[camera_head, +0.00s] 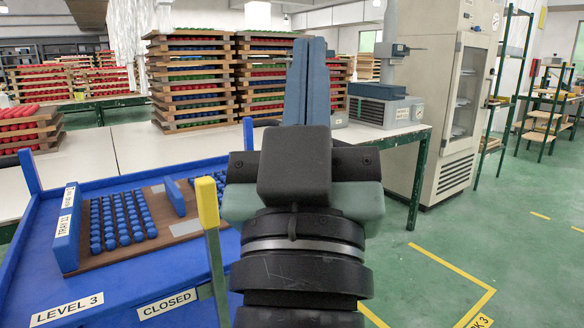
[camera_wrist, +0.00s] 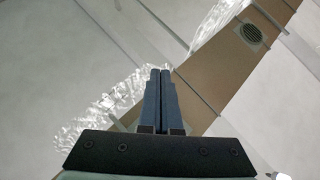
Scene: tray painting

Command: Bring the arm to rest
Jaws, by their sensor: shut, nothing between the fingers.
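My gripper (camera_head: 306,82) stands in the middle of the head view, its blue-grey fingers pointing up and pressed together with nothing between them. In the wrist view my gripper (camera_wrist: 160,75) also shows its two fingers side by side, touching. The wrist view looks up at the ceiling (camera_wrist: 215,75). My arm rises from the bottom of the head view, in front of the tables and right of the blue cart. It hides part of the cart and the white table behind it.
A blue cart (camera_head: 105,296) labelled LEVEL 3 and CLOSED holds a brown tray with blue pieces at left. A yellow-tipped post (camera_head: 208,204) stands close left of my arm. Stacked trays (camera_head: 190,82) and a machine (camera_head: 385,108) stand on white tables. Green floor (camera_head: 470,235) is free at right.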

